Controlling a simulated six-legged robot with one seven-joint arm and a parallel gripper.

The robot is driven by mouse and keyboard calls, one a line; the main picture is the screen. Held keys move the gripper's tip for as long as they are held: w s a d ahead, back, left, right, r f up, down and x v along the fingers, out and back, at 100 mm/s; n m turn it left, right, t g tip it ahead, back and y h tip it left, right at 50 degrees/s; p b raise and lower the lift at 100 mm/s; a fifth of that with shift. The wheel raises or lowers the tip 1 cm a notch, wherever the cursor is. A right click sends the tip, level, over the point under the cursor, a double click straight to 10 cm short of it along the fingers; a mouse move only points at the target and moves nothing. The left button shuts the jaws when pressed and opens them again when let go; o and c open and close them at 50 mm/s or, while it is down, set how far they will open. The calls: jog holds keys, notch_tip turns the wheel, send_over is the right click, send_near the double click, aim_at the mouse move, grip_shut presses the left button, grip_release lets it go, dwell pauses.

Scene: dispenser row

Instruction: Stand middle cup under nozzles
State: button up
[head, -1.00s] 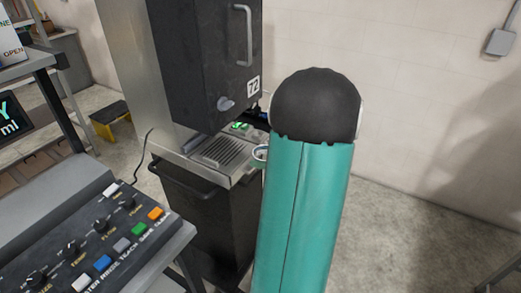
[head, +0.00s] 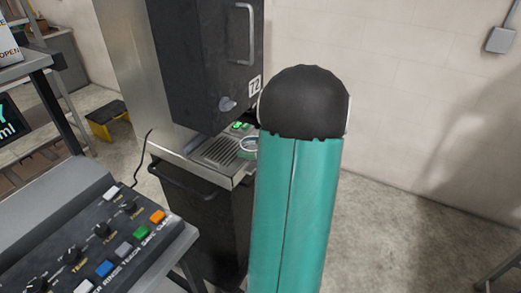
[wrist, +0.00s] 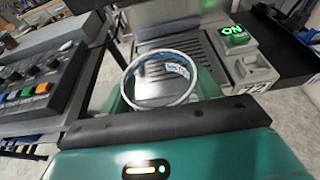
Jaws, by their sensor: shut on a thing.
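A cup (wrist: 160,79) with a pale, round rim shows from above in the wrist view; its inside is partly blue. My gripper (wrist: 163,92) is shut on it, with teal parts beside the cup. In the head view the cup (head: 248,146) peeks out left of my arm, at the right end of the slotted drip tray (head: 222,153). The drip tray (wrist: 183,46) lies just beyond the cup in the wrist view. I cannot tell whether the cup touches it. My arm hides the gripper in the head view. The nozzles are not clearly visible.
The dark dispenser body (head: 208,60) hangs over the tray. A green-lit ON switch (wrist: 236,37) sits right of the tray in the wrist view. A control panel (head: 105,240) with knobs and coloured buttons stands at the lower left. Open floor lies to the right.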

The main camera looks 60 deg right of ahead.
jog(key=x, duration=0.3)
jog(key=r+x, duration=0.1)
jog(key=x, duration=0.3)
jog(key=r+x, duration=0.1)
jog(key=x, duration=0.3)
jog(key=shift+w+a+r, duration=0.1)
jog(key=shift+w+r, duration=0.05)
jog(key=shift+w, duration=0.45)
jog(key=shift+s+f, duration=0.1)
jog(key=shift+f, duration=0.8)
jog(key=shift+f, duration=0.55)
jog(key=o, duration=1)
jog(key=shift+o, duration=0.2)
jog(key=v, duration=1.3)
jog(key=shift+s+r, duration=0.1)
jog(key=shift+s, duration=0.25)
